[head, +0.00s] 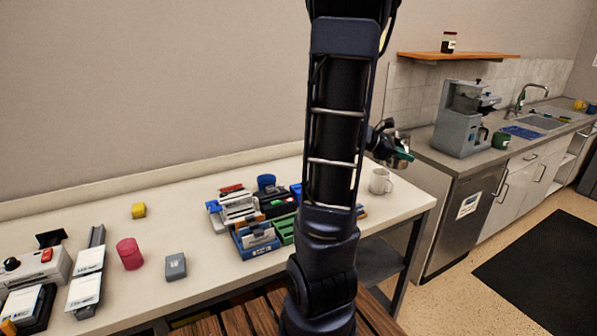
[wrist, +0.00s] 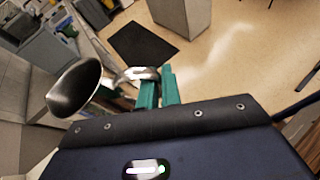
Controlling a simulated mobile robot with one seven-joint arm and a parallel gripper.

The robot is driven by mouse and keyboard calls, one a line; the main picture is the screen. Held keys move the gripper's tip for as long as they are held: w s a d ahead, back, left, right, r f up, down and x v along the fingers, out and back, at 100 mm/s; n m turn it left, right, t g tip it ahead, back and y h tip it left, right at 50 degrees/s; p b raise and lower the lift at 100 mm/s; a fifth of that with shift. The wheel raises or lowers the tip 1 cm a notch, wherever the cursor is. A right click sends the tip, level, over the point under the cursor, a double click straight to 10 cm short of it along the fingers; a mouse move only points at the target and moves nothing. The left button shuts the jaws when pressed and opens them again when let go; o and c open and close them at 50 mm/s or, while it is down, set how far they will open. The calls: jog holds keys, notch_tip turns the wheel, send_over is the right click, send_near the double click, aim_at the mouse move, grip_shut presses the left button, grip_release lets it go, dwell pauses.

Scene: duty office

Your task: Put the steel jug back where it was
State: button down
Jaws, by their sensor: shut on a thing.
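The steel jug (wrist: 72,92) shows in the wrist view at the left, its round mouth facing the camera and its shiny handle at the green fingertips. My gripper (wrist: 158,92) is shut on the jug at its handle. In the head view my gripper (head: 398,153) is just right of my arm, above the right end of the white table and near the counter. Most of the jug is hard to make out there behind the arm and gripper.
A white mug (head: 380,181) stands on the white table (head: 190,221) below my gripper. Blue trays with boxes crowd the table's middle. On the right counter stand a grey coffee machine (head: 462,125) and a green mug (head: 501,140). A wooden shelf (head: 460,56) holds a jar (head: 448,42).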

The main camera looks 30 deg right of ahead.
notch_tip(320, 180, up, 5)
jog(key=shift+f, duration=0.1)
jog(key=shift+w+r, duration=0.2)
jog(key=shift+w, duration=0.15)
jog(key=w+a+r+n+t+h, duration=0.2)
jog(key=w+n+t, duration=0.1)
jog(key=w, duration=2)
jog(key=w+a+f+n+t, duration=0.15)
jog(key=w+a, duration=0.35)
jog(key=w, duration=0.6)
jog(key=w+a+f+n+t, duration=0.15)
jog(key=w+a, duration=0.25)
jog(key=w, duration=0.7)
jog(key=shift+m+t, duration=0.3)
jog(key=f, duration=2.4)
jog(key=shift+s+a+f, duration=0.1)
jog(key=shift+s+f, duration=0.1)
